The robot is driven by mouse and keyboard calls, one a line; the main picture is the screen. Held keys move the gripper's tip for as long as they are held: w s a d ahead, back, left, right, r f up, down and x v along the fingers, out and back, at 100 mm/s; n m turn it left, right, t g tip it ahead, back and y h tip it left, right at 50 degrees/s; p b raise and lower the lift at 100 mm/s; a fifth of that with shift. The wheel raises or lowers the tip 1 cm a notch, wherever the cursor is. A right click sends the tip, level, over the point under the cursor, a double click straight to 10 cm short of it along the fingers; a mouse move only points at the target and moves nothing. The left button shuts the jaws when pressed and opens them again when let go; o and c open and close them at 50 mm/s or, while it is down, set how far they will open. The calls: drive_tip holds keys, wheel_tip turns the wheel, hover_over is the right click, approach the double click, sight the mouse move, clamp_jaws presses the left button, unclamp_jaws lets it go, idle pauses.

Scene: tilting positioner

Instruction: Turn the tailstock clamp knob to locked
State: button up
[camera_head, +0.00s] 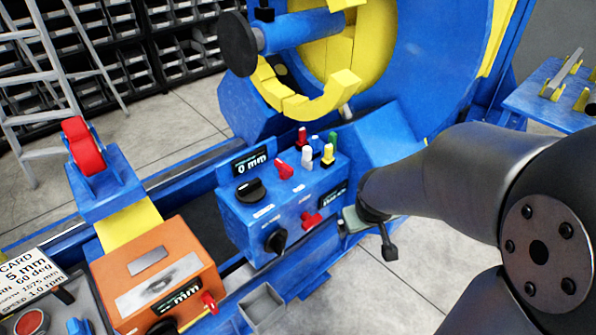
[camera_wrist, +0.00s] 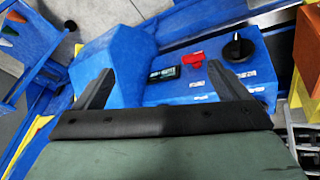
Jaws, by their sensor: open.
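A blue control box (camera_head: 262,215) stands in mid-picture. A black knob (camera_head: 250,190) with a pointer sits on its top beside a "0 mm" display. A red knob (camera_head: 284,168) sits further along the top. The front face carries another black knob (camera_head: 275,240) and a red knob (camera_head: 312,220). Both front knobs also show in the wrist view, black (camera_wrist: 237,48) and red (camera_wrist: 192,58). The labels are too small to read, so I cannot tell which is the tailstock clamp knob. My gripper (camera_wrist: 159,70) is open and empty, apart from the box, off its right end.
An orange box (camera_head: 150,265) with a red lever stands to the left, near a blue stand with a red roller (camera_head: 82,146). Colored posts rise from the control box top. The large blue and yellow positioner (camera_head: 420,60) is behind. A grey open bin (camera_head: 262,305) is below.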

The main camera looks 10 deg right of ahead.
drive_tip(key=w+d+f+n+t+y+b, duration=0.1)
drive_tip(key=w+d+f+n+t+b, duration=0.25)
drive_tip(key=w+f, duration=0.65)
drive_tip(key=n+t+y+b, duration=0.2)
drive_tip(key=t+y+b, duration=0.5)
drive_tip(key=y+b, duration=0.6)
approach(315, 224)
drive_tip(key=w+a+b, duration=0.1)
drive_tip(key=w+a, duration=0.1)
drive_tip(key=w, duration=0.1)
drive_tip(key=w+a+h+b, duration=0.1)
drive_tip(key=w+a+b, duration=0.1)
drive_tip(key=w, duration=0.1)
drive_tip(key=w+a+r+h+b, duration=0.1)
drive_tip(key=w+a, duration=0.1)
drive_tip(key=a, duration=0.1)
drive_tip(key=shift+w, duration=0.4)
drive_tip(key=c, duration=1)
